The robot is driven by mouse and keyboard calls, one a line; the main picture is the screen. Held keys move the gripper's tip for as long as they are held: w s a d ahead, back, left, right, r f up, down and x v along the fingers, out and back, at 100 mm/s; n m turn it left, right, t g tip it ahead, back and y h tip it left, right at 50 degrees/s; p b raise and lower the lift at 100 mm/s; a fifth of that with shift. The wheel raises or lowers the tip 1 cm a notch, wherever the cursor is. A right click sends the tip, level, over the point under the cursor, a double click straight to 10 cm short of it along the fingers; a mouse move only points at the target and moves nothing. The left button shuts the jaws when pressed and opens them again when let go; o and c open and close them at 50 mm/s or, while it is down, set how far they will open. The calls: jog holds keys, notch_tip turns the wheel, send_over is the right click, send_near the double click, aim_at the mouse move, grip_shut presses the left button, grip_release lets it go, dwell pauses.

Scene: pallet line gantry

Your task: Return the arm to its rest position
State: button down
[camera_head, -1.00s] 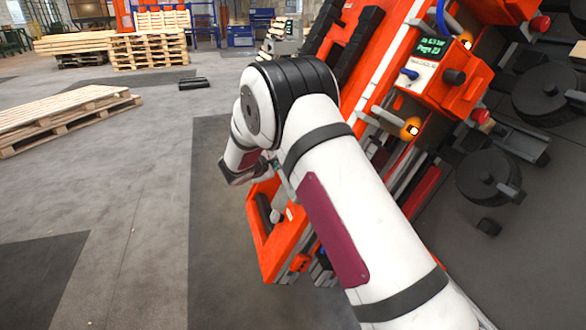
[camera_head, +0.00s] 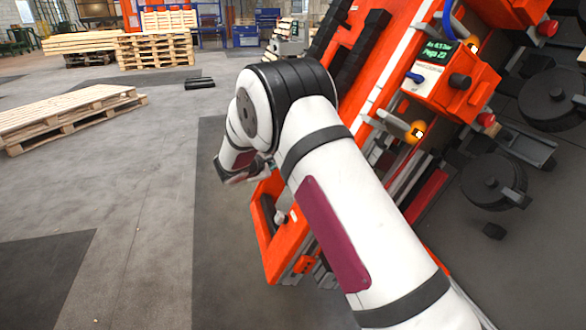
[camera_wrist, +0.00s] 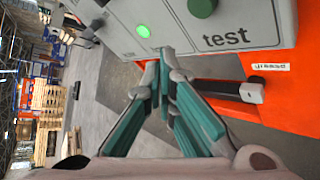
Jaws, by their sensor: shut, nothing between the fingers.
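My white arm (camera_head: 325,200) with a maroon panel reaches across the head view, bent at a black-banded joint. Its forearm folds down to the left, beside the orange machine (camera_head: 270,240). My gripper's fingertips cannot be made out in the head view. In the wrist view my gripper (camera_wrist: 165,62) is shut and empty, its teal fingers meeting at the tips. The tips appear in front of the lower edge of a grey box (camera_wrist: 200,25) marked "test"; whether they touch it I cannot tell.
The grey box has a lit green lamp (camera_wrist: 143,31) and a dark green knob (camera_wrist: 202,7). Wooden pallets (camera_head: 65,115) lie far left. Floor left of the machine is open.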

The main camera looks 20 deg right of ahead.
jog(key=s+d+r+m+g+h, duration=0.1)
jog(key=s+d+r+m+g, duration=0.1)
jog(key=s+d+r+m, duration=0.45)
jog(key=s+d+r+m+g, duration=0.2)
jog(key=s+d+r+g, duration=0.15)
jog(key=s+r, duration=0.7)
jog(key=s+d+r+m+g+y, duration=0.2)
jog(key=s+m, duration=0.2)
jog(key=s, duration=1.5)
jog(key=s+a+f+m+g+y, duration=0.1)
jog(key=s+a+f+y, duration=0.15)
jog(key=s, duration=0.65)
jog(key=s+a+f+m+g+y, duration=0.15)
jog(key=s+a, duration=0.25)
jog(key=s, duration=0.6)
jog(key=s+a+f+m+y, duration=0.1)
jog(key=s+a+m+y, duration=0.2)
jog(key=s, duration=0.6)
notch_tip(320, 180, up, 31)
jog(key=n+t+p, duration=0.1)
jog(key=t+p, duration=0.3)
jog(key=p, duration=2.5)
jog(key=shift+d, duration=0.1)
